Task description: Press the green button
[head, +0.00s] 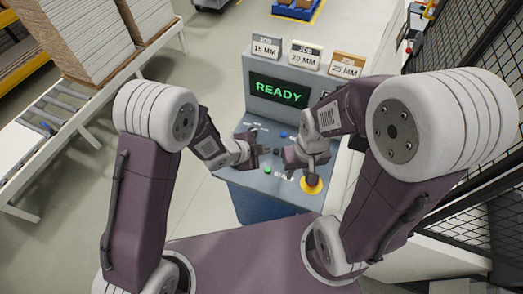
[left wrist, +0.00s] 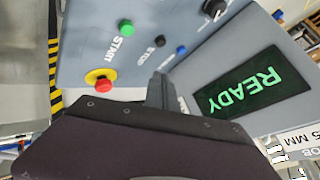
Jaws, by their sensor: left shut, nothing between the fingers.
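The green button (head: 267,170) is on the sloped top of the control panel, towards its near edge. In the left wrist view the green button (left wrist: 126,28) stands clear beside a START label, with nothing touching it. My left gripper (head: 268,150) is over the panel, a little beyond the green button in the head view. It is shut and empty, and its dark fingers (left wrist: 160,88) point towards the panel in the left wrist view, apart from the green button. My right gripper (head: 287,155) is over the panel just to the right; its finger opening is unclear.
A red emergency button on a yellow base (head: 312,182) is near the green one. A black STOP button (left wrist: 159,40), a blue button (left wrist: 181,50) and a black knob (left wrist: 213,8) share the panel. The screen (head: 278,92) reads READY. A mesh fence (head: 470,50) stands right.

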